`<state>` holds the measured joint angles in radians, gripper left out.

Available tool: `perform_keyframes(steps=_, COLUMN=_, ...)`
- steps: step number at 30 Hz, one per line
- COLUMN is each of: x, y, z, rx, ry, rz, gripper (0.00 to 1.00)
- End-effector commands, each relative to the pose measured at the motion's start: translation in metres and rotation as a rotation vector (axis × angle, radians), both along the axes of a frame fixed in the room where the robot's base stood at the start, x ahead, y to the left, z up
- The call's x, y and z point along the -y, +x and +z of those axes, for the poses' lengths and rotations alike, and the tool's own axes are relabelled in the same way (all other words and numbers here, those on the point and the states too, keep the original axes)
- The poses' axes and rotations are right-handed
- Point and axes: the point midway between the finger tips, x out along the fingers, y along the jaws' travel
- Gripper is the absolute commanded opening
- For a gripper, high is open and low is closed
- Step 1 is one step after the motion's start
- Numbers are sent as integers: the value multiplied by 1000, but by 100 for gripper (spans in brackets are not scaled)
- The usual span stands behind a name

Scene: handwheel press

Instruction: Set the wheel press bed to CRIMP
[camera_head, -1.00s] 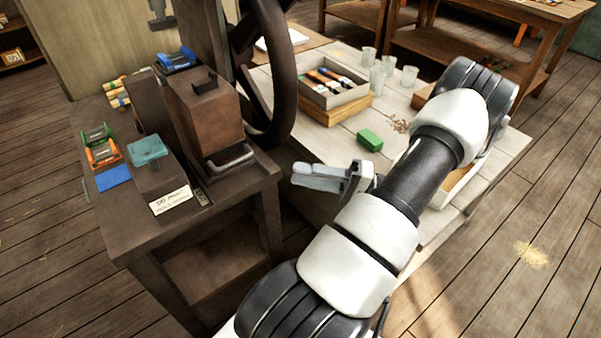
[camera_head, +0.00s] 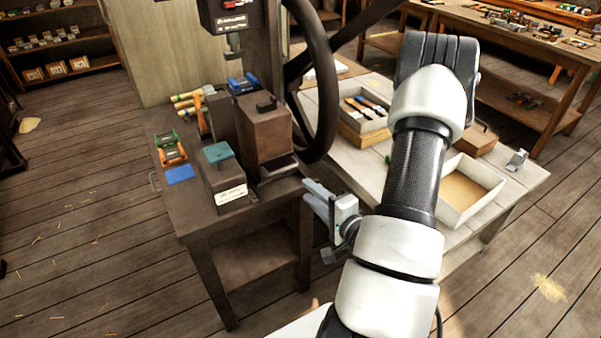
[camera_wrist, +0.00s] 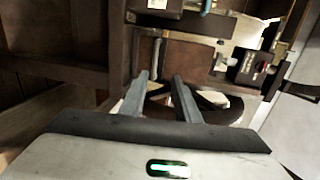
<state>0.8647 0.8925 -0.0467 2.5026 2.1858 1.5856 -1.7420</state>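The handwheel press stands on a dark wooden bench, with its large dark handwheel (camera_head: 325,85) at the right and its head (camera_head: 231,17), bearing red and white labels, above. Below is a brown block (camera_head: 262,132) with a dark knob on top and a metal bar handle (camera_head: 279,166) low on its front. The handle also shows in the wrist view (camera_wrist: 152,42). I cannot read a CRIMP mark or tell the bed's setting. My gripper (camera_head: 309,190) is right of the bench's front corner, beside the handle and apart from it. In the wrist view its fingers (camera_wrist: 158,82) are open and empty.
Green and orange holders (camera_head: 169,149) and a blue pad (camera_head: 179,174) lie farther left. A pale table with trays (camera_head: 468,190) stands right, partly behind my arm.

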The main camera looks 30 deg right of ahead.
Motion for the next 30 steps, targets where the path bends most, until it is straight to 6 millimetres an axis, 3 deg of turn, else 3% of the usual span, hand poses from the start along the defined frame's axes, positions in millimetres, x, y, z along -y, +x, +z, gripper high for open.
perform_keyframes(steps=8, x=-7, y=2, z=-6, rx=-50, ry=-25, rz=-33, gripper=29)
perform_keyframes(steps=17, x=-9, y=28, z=-15, rx=-44, ry=-26, rz=-32, gripper=29)
perform_keyframes(steps=30, x=-12, y=123, z=-29, rx=-47, ry=-21, rz=-31, gripper=29)
